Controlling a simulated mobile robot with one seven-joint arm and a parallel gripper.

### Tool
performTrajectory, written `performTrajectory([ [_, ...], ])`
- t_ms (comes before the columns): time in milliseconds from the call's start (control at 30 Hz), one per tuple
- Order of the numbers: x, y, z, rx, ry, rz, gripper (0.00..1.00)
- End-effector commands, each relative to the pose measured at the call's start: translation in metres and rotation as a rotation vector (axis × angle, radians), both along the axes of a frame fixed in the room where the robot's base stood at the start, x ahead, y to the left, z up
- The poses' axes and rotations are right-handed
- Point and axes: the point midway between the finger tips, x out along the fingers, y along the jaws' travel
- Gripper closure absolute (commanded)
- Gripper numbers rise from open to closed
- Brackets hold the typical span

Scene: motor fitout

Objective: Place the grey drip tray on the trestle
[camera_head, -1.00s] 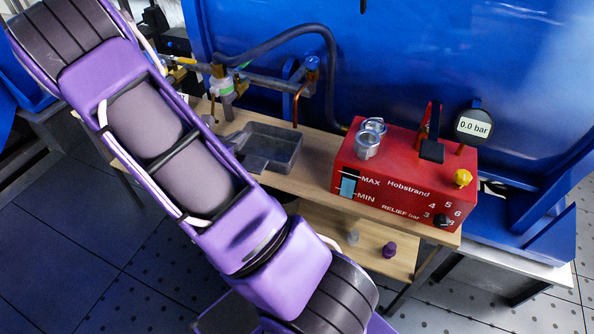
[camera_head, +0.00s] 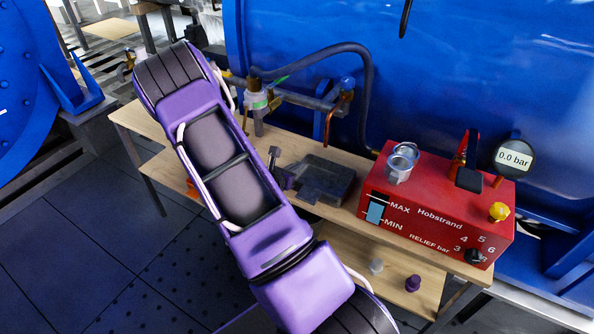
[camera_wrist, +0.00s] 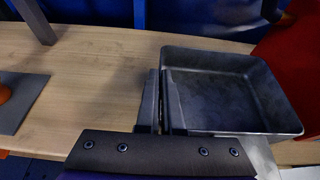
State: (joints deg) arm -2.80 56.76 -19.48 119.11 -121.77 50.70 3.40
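The grey drip tray (camera_wrist: 232,92) is a shallow open metal box. In the wrist view it lies right of centre, and in the head view the tray (camera_head: 335,177) shows at the pale wooden trestle top (camera_head: 148,122), left of the red pump. My gripper (camera_wrist: 163,75) has its two fingers close together across the tray's left wall, one outside and one inside. It appears shut on that wall. Whether the tray rests on the wood or hangs just above it is hard to tell. My purple arm hides part of the trestle.
The red test pump (camera_head: 440,215) stands right of the tray, close to it. Behind are a copper pipe (camera_head: 330,127), a valve (camera_head: 257,98) and the blue tank (camera_head: 300,30). A lower shelf holds a purple plug (camera_head: 412,284) and a grey plug (camera_head: 376,266).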

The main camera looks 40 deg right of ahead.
Motion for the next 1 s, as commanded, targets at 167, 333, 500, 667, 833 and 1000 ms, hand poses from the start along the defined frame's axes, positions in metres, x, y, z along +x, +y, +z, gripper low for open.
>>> performTrajectory([
  [167, 0.0003, -0.0003, -0.0061, -0.001, -0.002, 0.0, 1.0],
  [333, 0.0001, -0.0002, -0.0083, -0.001, -0.002, 0.0, 1.0],
  [500, 0.0, 0.0, -0.01, 0.0, -0.001, 0.0, 0.82],
  [667, 0.0, 0.0, -0.01, 0.0, -0.001, 0.0, 0.67],
  [833, 0.0, 0.0001, -0.0098, 0.0, -0.001, 0.0, 0.67],
  [1000, -0.0005, 0.003, -0.0038, 0.001, -0.001, 0.001, 0.67],
])
